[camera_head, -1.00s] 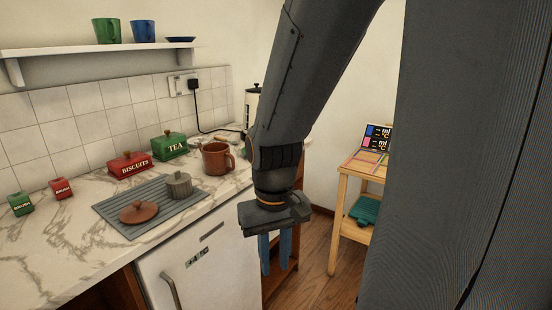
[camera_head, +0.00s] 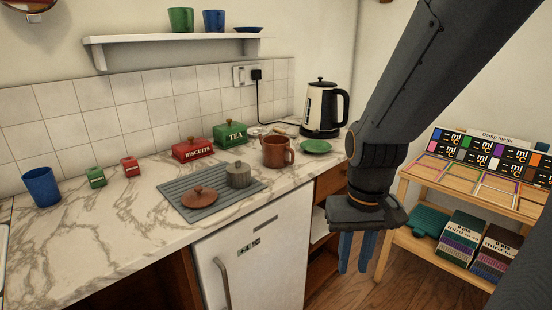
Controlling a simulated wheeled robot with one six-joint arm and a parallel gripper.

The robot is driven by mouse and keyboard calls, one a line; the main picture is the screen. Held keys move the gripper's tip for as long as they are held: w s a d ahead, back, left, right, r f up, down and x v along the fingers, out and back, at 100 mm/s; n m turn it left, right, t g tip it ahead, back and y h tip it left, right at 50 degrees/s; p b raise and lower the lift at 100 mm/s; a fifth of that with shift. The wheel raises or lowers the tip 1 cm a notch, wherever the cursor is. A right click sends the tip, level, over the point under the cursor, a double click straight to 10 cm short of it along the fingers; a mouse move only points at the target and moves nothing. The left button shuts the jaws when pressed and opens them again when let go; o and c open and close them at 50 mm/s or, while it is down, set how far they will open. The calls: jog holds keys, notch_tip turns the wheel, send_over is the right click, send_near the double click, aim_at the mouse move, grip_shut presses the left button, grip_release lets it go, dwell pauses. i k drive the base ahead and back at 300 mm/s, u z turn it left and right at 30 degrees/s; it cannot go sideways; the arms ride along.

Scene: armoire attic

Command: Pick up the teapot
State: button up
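The teapot is a brown, round pot (camera_head: 278,153) with no lid on it. It stands upright on the marble counter, right of the grey ribbed mat. A brown lid with a knob (camera_head: 200,197) lies on the mat. My gripper (camera_head: 355,268) points down in front of the counter's right end, to the right of the teapot and apart from it. Its two blue fingers are spread with nothing between them.
A grey lidded pot (camera_head: 238,175) shares the mat (camera_head: 180,186). Red biscuit (camera_head: 192,150) and green tea (camera_head: 230,133) tins stand behind. A wooden shelf unit (camera_head: 405,207) stands right.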

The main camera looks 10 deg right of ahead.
aim_at(277, 150)
jog(key=u, duration=2.25)
jog(key=k, duration=0.95)
jog(key=z, duration=1.3)
jog(key=i, duration=0.5)
